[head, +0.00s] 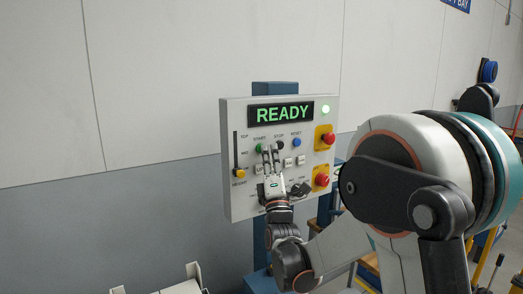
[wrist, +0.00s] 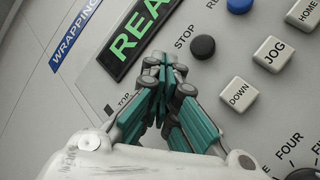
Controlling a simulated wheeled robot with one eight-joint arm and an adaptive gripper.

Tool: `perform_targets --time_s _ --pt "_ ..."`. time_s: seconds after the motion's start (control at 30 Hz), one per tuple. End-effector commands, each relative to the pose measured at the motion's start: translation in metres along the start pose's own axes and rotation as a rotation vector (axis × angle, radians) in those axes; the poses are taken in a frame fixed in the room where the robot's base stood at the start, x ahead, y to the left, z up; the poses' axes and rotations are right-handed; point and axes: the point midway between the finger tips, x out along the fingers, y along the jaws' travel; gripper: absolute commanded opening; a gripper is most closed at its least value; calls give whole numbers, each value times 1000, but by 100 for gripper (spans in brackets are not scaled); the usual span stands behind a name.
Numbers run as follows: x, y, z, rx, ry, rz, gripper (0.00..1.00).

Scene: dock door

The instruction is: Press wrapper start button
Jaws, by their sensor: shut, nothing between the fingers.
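The green start button (head: 259,148) sits under the START label on the grey control panel (head: 230,190), left of the black stop button (head: 280,144). My gripper (head: 269,152) is in front of the panel, its fingertips close to the start button on its lower right. I cannot tell whether they touch the panel. In the wrist view my gripper (wrist: 163,62) is shut and empty, its fingers pointing at the panel under the lit display (wrist: 135,42). There the start button is hidden behind the fingers. The black stop button (wrist: 203,47) shows to their right.
The display reads READY, with a lit green lamp (head: 325,109) to its right. A blue reset button (head: 297,142), small white buttons and two red mushroom buttons (head: 328,138) (head: 322,180) are on the panel. A yellow-tipped height slider (head: 239,171) is at its left edge.

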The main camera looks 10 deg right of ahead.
Motion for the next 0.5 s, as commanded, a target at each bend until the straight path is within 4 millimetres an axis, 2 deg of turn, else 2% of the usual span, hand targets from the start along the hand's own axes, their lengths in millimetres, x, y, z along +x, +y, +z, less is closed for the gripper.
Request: perform_targets --time_s 0.5 --pt "4 -3 -3 0 0 0 0"
